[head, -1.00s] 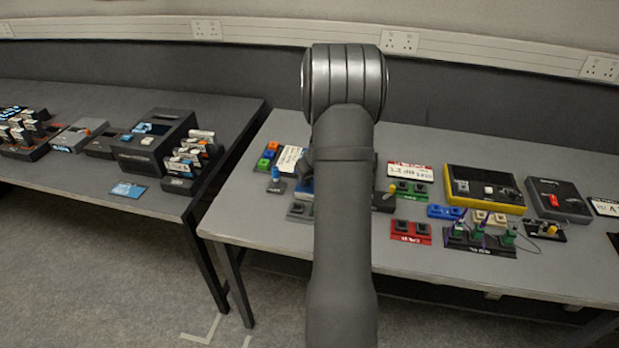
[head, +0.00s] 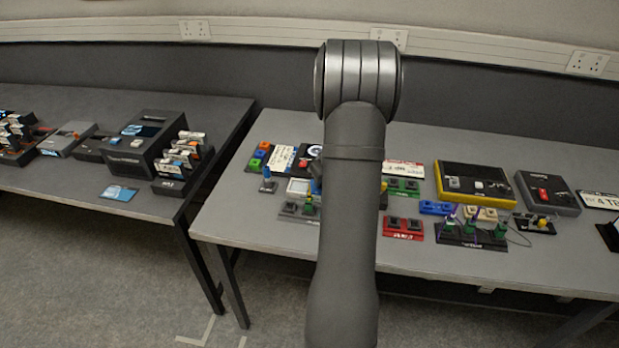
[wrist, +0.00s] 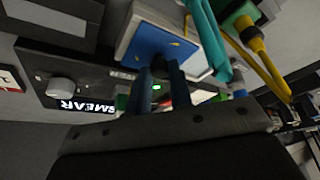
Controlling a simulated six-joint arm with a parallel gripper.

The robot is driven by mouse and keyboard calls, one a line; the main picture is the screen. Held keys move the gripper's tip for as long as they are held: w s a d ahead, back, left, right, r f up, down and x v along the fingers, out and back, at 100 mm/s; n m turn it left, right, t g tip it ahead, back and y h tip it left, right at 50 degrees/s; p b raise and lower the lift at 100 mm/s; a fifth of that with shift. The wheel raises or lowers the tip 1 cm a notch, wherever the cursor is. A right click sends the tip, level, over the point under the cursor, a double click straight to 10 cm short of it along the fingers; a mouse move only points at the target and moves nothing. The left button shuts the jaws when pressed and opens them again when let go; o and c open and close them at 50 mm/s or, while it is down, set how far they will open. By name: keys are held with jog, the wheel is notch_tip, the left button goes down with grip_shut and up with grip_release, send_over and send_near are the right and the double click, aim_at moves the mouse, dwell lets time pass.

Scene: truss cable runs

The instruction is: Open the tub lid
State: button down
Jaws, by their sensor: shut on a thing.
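In the wrist view, the fingers of my gripper (wrist: 165,88) are shut at the blue lid (wrist: 150,45), apparently on a small dark grip on its face. The lid is blue with a pale body or rim around it.
A dark panel (wrist: 50,62) with a knob and a lit display is close by in the wrist view, with teal and yellow cables (wrist: 262,62). In the head view, a red block (head: 403,229), a yellow-edged box (head: 476,201) and green plugs stand to the right. The front table strip is clear.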

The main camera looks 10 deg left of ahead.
jog(key=shift+d, duration=0.1)
jog(key=c, duration=1.3)
grip_release()
jog(key=shift+r, duration=0.15)
jog(key=v, duration=1.7)
jog(key=x, duration=1.7)
